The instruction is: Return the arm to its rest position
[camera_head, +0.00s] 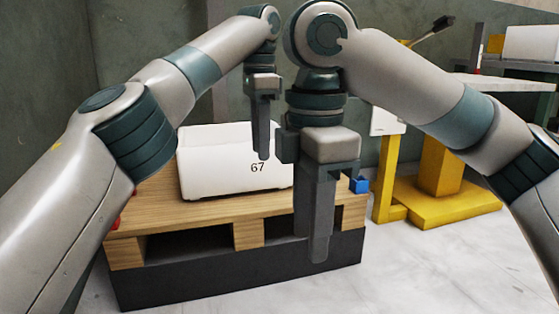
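My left gripper (262,150) hangs down at the top centre, in front of a wall and over the right part of a white block. My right gripper (318,245) hangs down closer to the camera, just right of the left one, and covers part of the pallet's right end. The fingers of each gripper overlap in this view, so their gap cannot be judged. No object shows between the fingers of either gripper. Both arms are bent, with the forearms reaching in from the two sides.
The white block (225,165) marked 67 sits on a wooden pallet (190,213) on a dark base (240,276). A small blue part (359,185) is at the pallet's right end. A yellow stand (440,200) is at right, with a grey table (500,83) behind. Floor at front right is clear.

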